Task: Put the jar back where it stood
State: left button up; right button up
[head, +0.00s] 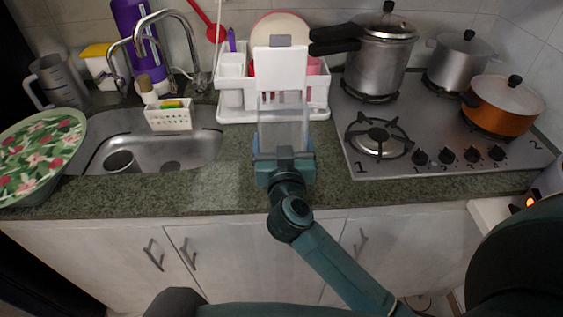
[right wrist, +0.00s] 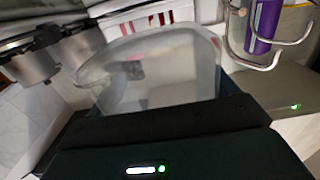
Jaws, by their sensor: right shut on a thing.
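My right gripper (head: 285,158) reaches up over the counter's front part and is shut on a clear, see-through jar (head: 284,128). The jar is held in front of the white dish rack. A white panel with a grey patch at its top (head: 280,68) shows directly above the jar; I cannot tell whether it belongs to the jar. In the right wrist view the translucent jar (right wrist: 160,75) fills the middle, just beyond the dark jaws (right wrist: 180,120). The jar's contents are not clear. My left gripper is not in view. No marked place for the jar is evident.
The white dish rack (head: 232,113) stands behind the jar. A sink (head: 185,157) with a tall tap is to the left, beside a floral plate (head: 40,150). A gas hob (head: 440,135) with several pots is to the right. The granite counter front (head: 230,190) is clear.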

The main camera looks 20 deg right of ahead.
jog(key=shift+f+b, duration=0.95)
jog(key=shift+f, duration=1.55)
jog(key=shift+f, duration=0.15)
jog(key=o, duration=1.1)
